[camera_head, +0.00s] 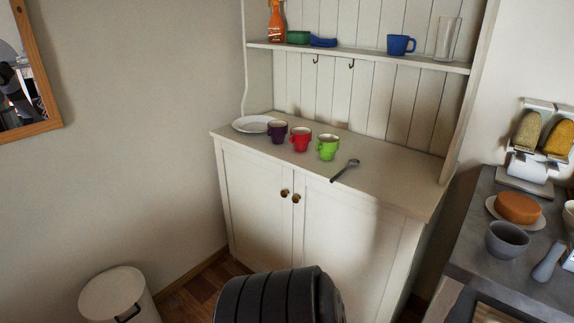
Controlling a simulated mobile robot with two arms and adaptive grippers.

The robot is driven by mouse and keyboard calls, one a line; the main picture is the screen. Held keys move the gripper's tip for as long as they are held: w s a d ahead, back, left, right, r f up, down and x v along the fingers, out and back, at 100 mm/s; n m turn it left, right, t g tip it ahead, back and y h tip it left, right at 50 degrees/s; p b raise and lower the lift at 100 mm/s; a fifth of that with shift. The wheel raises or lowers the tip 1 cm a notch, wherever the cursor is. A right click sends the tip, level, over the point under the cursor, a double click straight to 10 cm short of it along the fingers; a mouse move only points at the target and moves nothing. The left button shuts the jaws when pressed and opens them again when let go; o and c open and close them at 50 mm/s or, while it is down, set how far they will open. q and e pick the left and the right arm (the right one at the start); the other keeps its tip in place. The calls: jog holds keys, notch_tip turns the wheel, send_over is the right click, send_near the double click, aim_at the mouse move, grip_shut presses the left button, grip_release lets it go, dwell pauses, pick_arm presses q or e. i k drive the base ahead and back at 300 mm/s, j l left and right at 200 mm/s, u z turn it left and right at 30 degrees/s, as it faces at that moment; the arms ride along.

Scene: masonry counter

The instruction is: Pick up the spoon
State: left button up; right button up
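A grey metal spoon (345,170) lies on the top of a white cabinet (385,190), near its front edge. Its bowl points to the back right and its handle end reaches toward the front edge. A green cup (327,148) stands to the left of the spoon, apart from it. Neither of my grippers shows in the head view. A dark ribbed part (280,297) at the bottom centre is in front of the cabinet doors.
A red cup (300,140), a purple cup (277,132) and a white plate (254,124) stand left of the green cup. A shelf (350,54) runs above. The cabinet top right of the spoon is clear. A grey counter (470,245) and white bin (113,296) flank the cabinet.

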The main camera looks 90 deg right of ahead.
aim_at(353, 163)
jog(key=z, duration=2.35)
